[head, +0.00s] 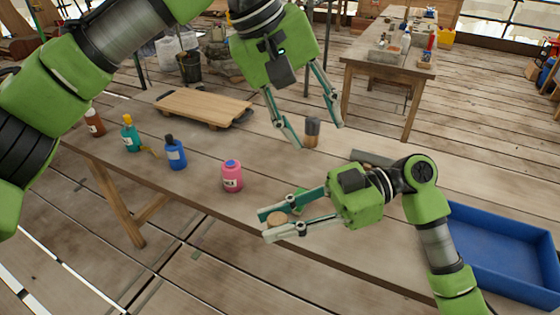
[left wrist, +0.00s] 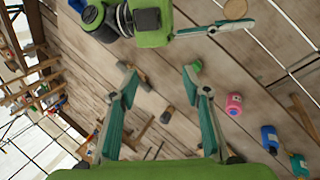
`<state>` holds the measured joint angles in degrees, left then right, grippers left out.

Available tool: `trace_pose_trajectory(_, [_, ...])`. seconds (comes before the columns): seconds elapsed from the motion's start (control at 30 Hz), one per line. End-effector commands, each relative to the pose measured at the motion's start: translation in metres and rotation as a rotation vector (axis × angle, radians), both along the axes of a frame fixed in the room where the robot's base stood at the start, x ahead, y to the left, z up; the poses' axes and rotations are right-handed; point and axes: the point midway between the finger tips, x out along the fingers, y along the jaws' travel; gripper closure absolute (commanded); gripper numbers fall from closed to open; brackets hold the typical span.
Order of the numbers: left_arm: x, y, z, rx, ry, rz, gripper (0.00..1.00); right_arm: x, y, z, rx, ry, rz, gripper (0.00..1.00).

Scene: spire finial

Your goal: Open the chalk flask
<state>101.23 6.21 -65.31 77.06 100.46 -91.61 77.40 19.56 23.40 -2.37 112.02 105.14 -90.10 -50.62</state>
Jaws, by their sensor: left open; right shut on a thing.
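No flask has a label I can read as chalk. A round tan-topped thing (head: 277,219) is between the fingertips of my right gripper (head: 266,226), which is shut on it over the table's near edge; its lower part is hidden. A pink bottle with a blue cap (head: 232,177) stands upright left of my right gripper.
Blue (head: 175,154), teal (head: 130,136) and brown (head: 95,122) bottles stand along the table's left. A small green thing (head: 299,198) is partly behind my right fingers. A dark-topped brown thing (head: 312,132) shows between my left fingers. A wooden board (head: 204,106) and blue tray (head: 500,236) flank them.

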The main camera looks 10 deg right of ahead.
Motion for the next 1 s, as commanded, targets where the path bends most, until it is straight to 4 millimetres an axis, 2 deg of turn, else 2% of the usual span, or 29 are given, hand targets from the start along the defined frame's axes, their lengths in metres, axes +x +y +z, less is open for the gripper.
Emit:
trace_pose_trajectory(0.03, [-0.020, 0.010, -0.004, 0.102, 0.007, -0.008, 0.56, 0.000, 0.000, 0.000, 0.000, 0.000, 0.000, 1.00])
trace_pose_trajectory(0.1, [-0.040, 0.026, -0.011, 0.224, 0.024, -0.002, 0.56, 0.000, 0.000, 0.000, 0.000, 0.000, 0.000, 1.00])
trace_pose_trajectory(0.2, [-0.059, 0.047, -0.016, 0.356, 0.038, 0.011, 0.56, 0.000, 0.000, 0.000, 0.000, 0.000, 0.000, 1.00])
trace_pose_trajectory(0.3, [-0.069, 0.059, -0.018, 0.429, 0.043, 0.022, 0.56, 0.000, 0.000, 0.000, 0.000, 0.000, 0.000, 1.00])
trace_pose_trajectory(0.47, [-0.073, 0.065, -0.029, 0.461, 0.048, 0.027, 0.56, 0.000, 0.000, 0.000, 0.000, 0.000, 0.000, 1.00])
trace_pose_trajectory(1.0, [-0.072, 0.064, -0.122, 0.456, 0.048, 0.026, 0.56, 0.000, 0.000, 0.000, 0.000, 0.000, 0.000, 1.00])
